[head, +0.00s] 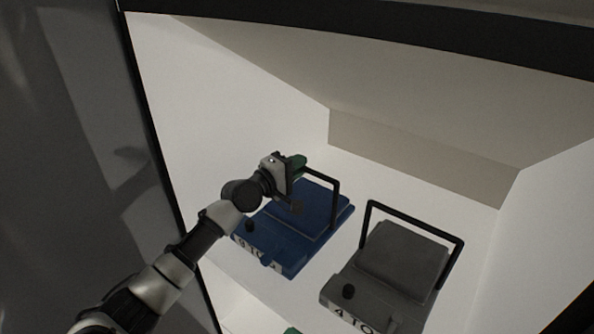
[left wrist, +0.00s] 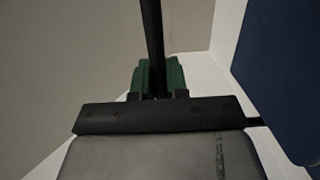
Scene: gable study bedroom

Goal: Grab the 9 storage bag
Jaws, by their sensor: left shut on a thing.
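The blue storage bag (head: 300,228) lies on a white shelf, with a black handle (head: 337,192) standing up from it. Its front label (head: 252,250) starts with a 9; the rest is hard to read. My left gripper (head: 297,163), with green fingers, is shut on the left part of this handle. In the left wrist view, the black handle bar (left wrist: 152,40) runs between the green fingers (left wrist: 158,78), and the bag's blue side (left wrist: 285,80) shows at the right.
A grey bag (head: 400,258) with a raised black handle and a label starting with 4 lies right of the blue bag, a narrow gap between them. White compartment walls (head: 240,110) enclose both. A dark top edge (head: 380,37) runs above. Something green (head: 292,331) shows below the shelf.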

